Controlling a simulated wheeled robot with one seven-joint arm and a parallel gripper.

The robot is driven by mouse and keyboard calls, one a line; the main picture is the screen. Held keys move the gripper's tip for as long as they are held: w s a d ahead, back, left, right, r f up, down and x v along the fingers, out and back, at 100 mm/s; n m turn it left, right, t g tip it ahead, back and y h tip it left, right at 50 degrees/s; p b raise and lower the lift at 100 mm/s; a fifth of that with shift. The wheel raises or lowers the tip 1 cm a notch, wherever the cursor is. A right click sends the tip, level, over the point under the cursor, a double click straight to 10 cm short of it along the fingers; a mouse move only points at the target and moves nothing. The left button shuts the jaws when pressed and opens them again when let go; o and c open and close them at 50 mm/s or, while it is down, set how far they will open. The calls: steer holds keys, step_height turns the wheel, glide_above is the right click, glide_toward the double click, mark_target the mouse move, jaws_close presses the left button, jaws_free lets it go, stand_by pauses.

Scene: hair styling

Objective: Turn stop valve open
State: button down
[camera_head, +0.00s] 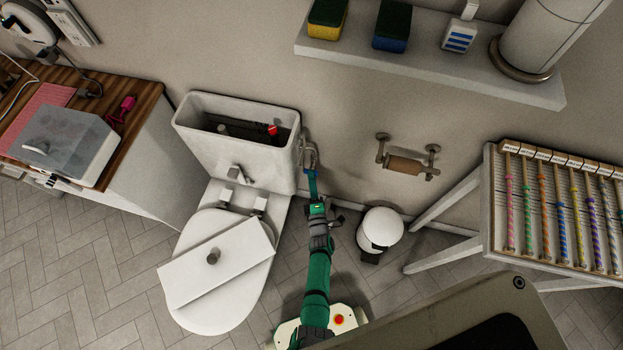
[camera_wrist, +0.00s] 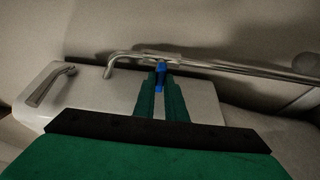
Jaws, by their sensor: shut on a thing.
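The stop valve shows as a small blue handle (camera_wrist: 160,76) on a metal water pipe (camera_wrist: 225,66) in the wrist view. My gripper (camera_wrist: 161,88) has its two green fingers on either side of the blue handle and is shut on it. In the head view my gripper (camera_head: 312,178) reaches to the pipe (camera_head: 309,154) at the right side of the toilet tank (camera_head: 240,150), close to the wall. The handle's exact turn angle is hard to tell, as the fingers hide part of it.
The toilet's open tank holds a red part (camera_head: 272,130); its lid (camera_head: 220,265) lies across the toilet seat. A white bin (camera_head: 381,230) stands right of my arm. A paper holder (camera_head: 407,166) is on the wall, and a rack of colored rods (camera_head: 560,210) stands at right.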

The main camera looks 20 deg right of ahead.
steer(key=shift+m, duration=0.3)
steer(key=shift+w+a+f+m+t+h, duration=0.15)
steer(key=shift+m+t+h, duration=0.25)
steer(key=shift+m, duration=1)
steer(key=shift+s+d+f+m+t+h, duration=0.1)
steer(key=shift+m+t+h, duration=0.3)
steer(key=shift+m, duration=1)
steer(key=shift+w+a+f+m+t+h, duration=0.15)
steer(key=shift+m+t+h, duration=0.25)
steer(key=shift+m, duration=1)
steer(key=shift+s+m, duration=0.2)
steer(key=shift+m, duration=0.2)
steer(key=c, duration=1.8)
jaws_free()
steer(key=shift+w, duration=0.1)
